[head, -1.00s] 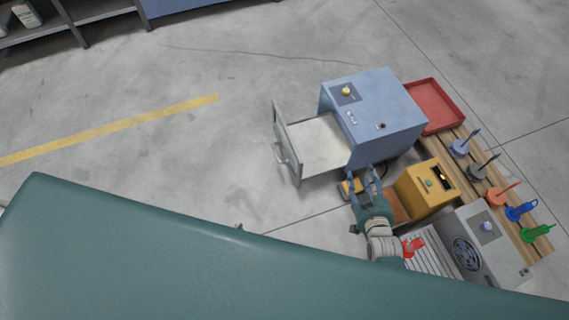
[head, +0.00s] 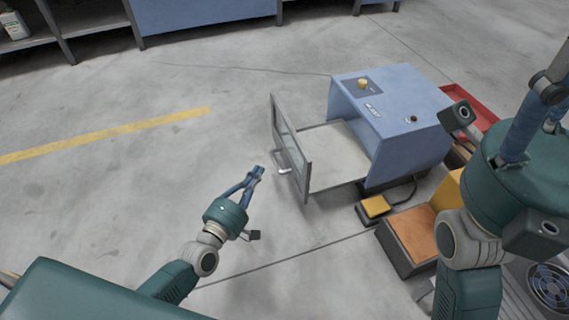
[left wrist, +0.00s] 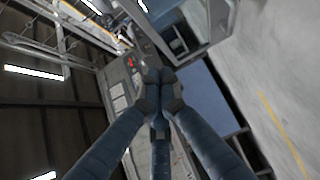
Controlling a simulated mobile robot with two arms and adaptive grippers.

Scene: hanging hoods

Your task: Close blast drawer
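The blue blast cabinet (head: 405,115) stands right of centre in the head view. Its drawer (head: 335,150) is pulled out to the left, with an empty-looking pale floor and a grey windowed front (head: 291,150). A pale handle (head: 283,166) is on that front's outer face. My left gripper (head: 257,171) is just left of the handle, apart from it, with its fingers together and nothing between them. The left wrist view also shows its fingertips (left wrist: 160,76) meeting. My right gripper (head: 530,115) is large at the right edge, in front of the cabinet's right side; its fingertips are unclear.
A yellow pedal (head: 375,206) lies on the floor below the cabinet, with an orange-topped box (head: 412,238) beside it. A red tray (head: 470,110) is behind my right arm. Floor left of the drawer is clear. Shelves (head: 85,22) stand at the back.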

